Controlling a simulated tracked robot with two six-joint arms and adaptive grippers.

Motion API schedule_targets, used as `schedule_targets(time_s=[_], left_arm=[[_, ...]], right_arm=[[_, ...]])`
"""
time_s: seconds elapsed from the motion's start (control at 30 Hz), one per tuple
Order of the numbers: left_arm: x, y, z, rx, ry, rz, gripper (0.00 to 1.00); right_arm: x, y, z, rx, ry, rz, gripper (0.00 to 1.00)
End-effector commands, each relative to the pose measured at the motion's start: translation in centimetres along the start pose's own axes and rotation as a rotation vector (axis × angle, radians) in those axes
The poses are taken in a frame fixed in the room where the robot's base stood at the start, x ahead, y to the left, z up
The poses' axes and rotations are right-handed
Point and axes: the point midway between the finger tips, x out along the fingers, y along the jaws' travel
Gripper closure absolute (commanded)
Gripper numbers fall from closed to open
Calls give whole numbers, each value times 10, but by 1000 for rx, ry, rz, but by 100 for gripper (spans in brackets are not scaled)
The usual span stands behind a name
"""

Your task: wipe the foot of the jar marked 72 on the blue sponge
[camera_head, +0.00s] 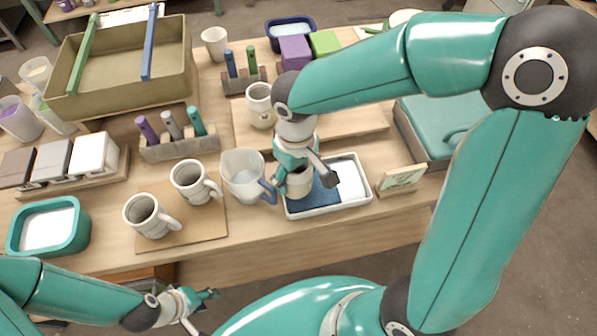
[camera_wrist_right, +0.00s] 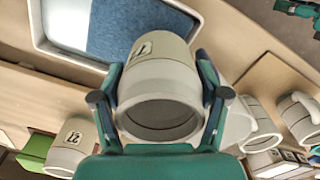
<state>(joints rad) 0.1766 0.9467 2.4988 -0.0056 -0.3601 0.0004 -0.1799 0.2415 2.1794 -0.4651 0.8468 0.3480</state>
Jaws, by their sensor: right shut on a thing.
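A cream jar (camera_wrist_right: 158,85) is in my right gripper, its dark mouth towards the wrist camera. Its label seems to begin with a 7; I cannot read the second digit surely. My right gripper (camera_head: 297,178) is shut on this jar, a finger on either side. In the head view the jar (camera_head: 300,184) is over the blue sponge (camera_head: 322,201), which lies in the left part of a white tray (camera_head: 328,210). The sponge also shows in the right wrist view (camera_wrist_right: 118,28). Whether the foot touches it is hidden. My left gripper (camera_head: 200,306) is open and empty at the front.
A clear pitcher (camera_head: 243,172) stands close left of the tray. Two mugs (camera_head: 148,216) stand on a board further left. Another labelled jar (camera_head: 259,105) stands on a board behind. A small sign (camera_head: 402,179) is right of the tray.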

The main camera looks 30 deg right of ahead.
Motion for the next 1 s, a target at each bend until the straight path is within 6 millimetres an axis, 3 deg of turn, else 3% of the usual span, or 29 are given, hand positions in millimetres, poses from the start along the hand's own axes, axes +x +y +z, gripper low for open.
schedule_targets(time_s=[0.03,0.5,1.0], left_arm=[[-8,3,0,0,0,0,60],[-40,14,0,0,0,0,60],[-40,14,0,0,0,0,60]], right_arm=[[-11,0,0,0,3,0,93],[-55,0,0,-1,1,1,93],[-56,0,0,0,1,1,93]])
